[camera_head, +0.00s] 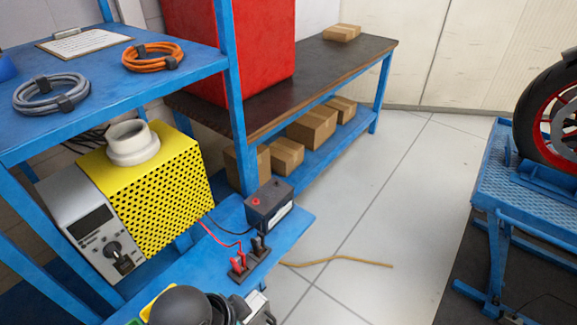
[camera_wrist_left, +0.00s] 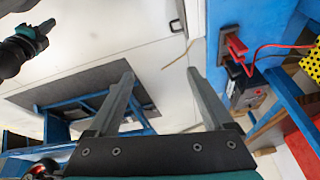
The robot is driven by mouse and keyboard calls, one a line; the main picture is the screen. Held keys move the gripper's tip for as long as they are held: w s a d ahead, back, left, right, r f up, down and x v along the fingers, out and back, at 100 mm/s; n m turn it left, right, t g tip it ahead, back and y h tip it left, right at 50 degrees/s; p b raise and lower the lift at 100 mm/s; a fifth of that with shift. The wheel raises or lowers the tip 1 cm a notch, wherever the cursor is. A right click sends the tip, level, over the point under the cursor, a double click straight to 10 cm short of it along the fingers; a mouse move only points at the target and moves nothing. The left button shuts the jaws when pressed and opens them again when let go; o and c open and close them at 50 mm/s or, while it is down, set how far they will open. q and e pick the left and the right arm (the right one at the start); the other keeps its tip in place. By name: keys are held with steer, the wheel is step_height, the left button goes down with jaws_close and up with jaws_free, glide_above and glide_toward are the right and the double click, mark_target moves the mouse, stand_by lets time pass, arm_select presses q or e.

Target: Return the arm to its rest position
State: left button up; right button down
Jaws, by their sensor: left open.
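My left gripper (camera_wrist_left: 160,76) shows in the left wrist view with its two grey fingers spread apart and nothing between them. It hangs over the floor, apart from the blue shelf (camera_wrist_left: 232,20) at the right. In the head view, dark rounded parts of my own arm show at the bottom edge, close to the blue shelf; the fingers cannot be made out there. A dark and teal part at the upper left of the wrist view seems to be my other arm.
Red and black clamps (camera_head: 248,259) stand on the lower blue shelf (camera_head: 222,288), by a battery (camera_head: 269,205) and a yellow charger (camera_head: 160,190). Cables (camera_head: 153,56) lie on the upper shelf. A motorcycle lift (camera_head: 525,165) stands right. Floor between is mostly clear.

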arm_select(q)
steer(key=s+a+n+y, duration=0.2)
steer(key=s+a+n, duration=0.3)
steer(key=a+n, duration=0.35)
step_height(320, 180, down, 30)
steer(key=s+g+b, duration=0.1)
steer(key=s+b, duration=0.2)
steer(key=b, duration=0.4)
steer(key=s+a+f+b, duration=0.1)
steer(key=s+f+b, duration=0.2)
steer(key=s+f, duration=0.4)
steer(key=s+a+f+m+g+b, duration=0.1)
steer(key=s+a+f+b, duration=0.1)
steer(key=s+f, duration=0.5)
step_height(320, 180, down, 5)
steer(key=shift+s+f+y+b, duration=0.1)
steer(key=shift+s+y+b, duration=0.25)
steer(key=shift+b, duration=0.5)
steer(key=shift+s, duration=0.15)
